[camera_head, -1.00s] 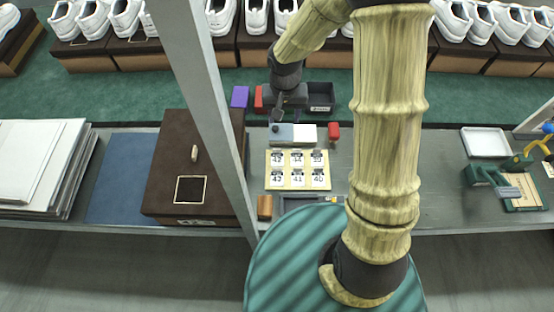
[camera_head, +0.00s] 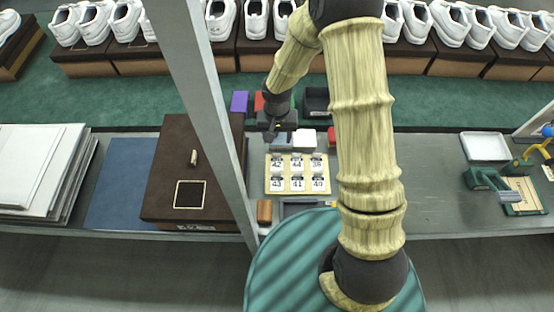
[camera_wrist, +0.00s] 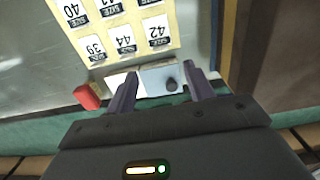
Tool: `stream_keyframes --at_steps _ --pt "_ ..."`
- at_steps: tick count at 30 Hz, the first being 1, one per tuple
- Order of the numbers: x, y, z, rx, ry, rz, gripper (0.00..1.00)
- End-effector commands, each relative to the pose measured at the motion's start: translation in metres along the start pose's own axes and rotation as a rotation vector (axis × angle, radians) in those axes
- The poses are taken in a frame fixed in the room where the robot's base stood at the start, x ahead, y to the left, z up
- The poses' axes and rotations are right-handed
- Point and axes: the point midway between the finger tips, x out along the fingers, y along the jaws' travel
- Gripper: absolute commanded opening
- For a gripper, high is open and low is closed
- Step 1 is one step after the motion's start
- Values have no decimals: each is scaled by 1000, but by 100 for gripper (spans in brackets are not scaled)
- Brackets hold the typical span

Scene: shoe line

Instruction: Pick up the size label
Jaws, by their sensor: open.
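The size labels are small white cards with dark printed tops, set in two rows on a cream board (camera_head: 268,187). The far row has label 42 (camera_head: 277,164), label 44 (camera_head: 297,163) and one that reads 39 in the wrist view (camera_wrist: 94,46). The near row has labels 43, 41 and 40. My gripper (camera_head: 278,135) is over the far edge of the board, near label 42. In the wrist view its fingers (camera_wrist: 162,88) are apart with nothing held, and label 42 (camera_wrist: 157,32) lies just beyond the tips.
A brown shoebox (camera_head: 165,190) with an empty square frame is left, behind a grey post (camera_head: 205,110). A white tray (camera_head: 485,147) stands right.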

Motion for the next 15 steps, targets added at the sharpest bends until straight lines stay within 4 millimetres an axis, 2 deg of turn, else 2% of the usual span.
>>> stream_keyframes --at_steps 6,9,15 --pt "36 0 1 -2 -4 2 53" --pt "47 0 0 -1 -2 1 53" --pt "51 0 0 0 1 0 53"
